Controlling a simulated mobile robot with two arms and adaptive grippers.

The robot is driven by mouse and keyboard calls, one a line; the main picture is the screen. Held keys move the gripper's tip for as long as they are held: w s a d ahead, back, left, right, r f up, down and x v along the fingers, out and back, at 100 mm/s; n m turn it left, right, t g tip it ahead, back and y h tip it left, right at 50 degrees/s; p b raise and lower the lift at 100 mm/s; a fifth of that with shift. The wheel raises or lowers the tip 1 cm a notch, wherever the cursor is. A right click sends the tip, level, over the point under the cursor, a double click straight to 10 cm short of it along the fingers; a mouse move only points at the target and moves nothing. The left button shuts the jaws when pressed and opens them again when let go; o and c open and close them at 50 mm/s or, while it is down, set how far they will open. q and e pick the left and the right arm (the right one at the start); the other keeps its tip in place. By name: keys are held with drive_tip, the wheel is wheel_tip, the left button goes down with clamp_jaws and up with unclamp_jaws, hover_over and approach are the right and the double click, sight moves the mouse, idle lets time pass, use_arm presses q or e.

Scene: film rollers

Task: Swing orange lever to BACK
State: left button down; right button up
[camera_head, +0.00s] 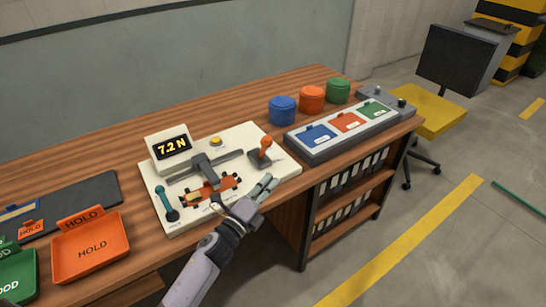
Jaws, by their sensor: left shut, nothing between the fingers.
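The orange lever (265,144) stands upright on a dark base at the right side of the cream test device (242,140). The device sits on the wooden desk, and its display (172,145) reads 7.2 N. My left gripper (267,183) is shut and empty. It is just in front of the lever, over the device's front right part, and appears apart from the lever. I cannot read any position marks by the lever. My right gripper is not in view.
A teal-handled lever (166,203) stands at the device's left. An orange HOLD tray (90,247) is further left. A box with blue, orange and green panels (297,143) stands to the right, with three round jars behind it, including an orange one (312,98).

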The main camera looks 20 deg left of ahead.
sight(264, 147)
use_arm(q)
drive_tip(key=shift+w+a+r+p, duration=0.25)
drive_tip(key=shift+w+r+p, duration=0.05)
drive_tip(key=shift+w, duration=1.1)
drive_tip(key=shift+w+a+r+p, duration=0.25)
drive_tip(key=shift+w+r, duration=0.05)
drive_tip(key=shift+w, duration=1.15)
drive_tip(key=shift+w+a+r+p, duration=0.25)
drive_tip(key=shift+w+r+p, duration=0.05)
drive_tip(key=shift+w, duration=1.1)
